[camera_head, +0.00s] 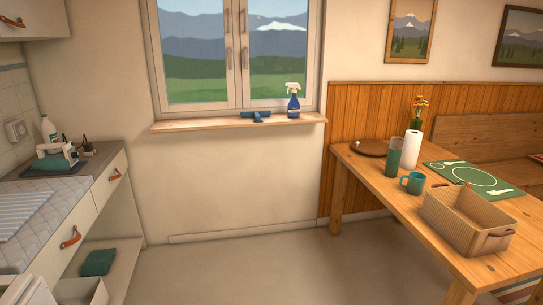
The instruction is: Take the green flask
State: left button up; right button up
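The green flask (394,157) appears to be the tall, dark green cylinder standing upright on the wooden table (365,176) at the right. It is near the table's left edge, left of a white paper roll (411,150) and behind a teal mug (412,183). A gap separates it from the mug. Neither of my grippers shows in the head view.
A beige basket (466,222) sits on the table's near part, with a green placemat (474,178) behind it. A brown round board (369,148) lies behind the flask. A blue spray bottle (293,104) stands on the windowsill. The floor (255,266) between counter and table is clear.

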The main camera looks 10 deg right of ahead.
aim_at(395, 151)
jog(key=i+z, duration=0.25)
jog(key=i, duration=0.15)
jog(key=i+j+z, duration=0.2)
jog(key=i, duration=0.2)
jog(key=i+j+z, duration=0.25)
jog(key=i, duration=0.2)
jog(key=l, duration=0.1)
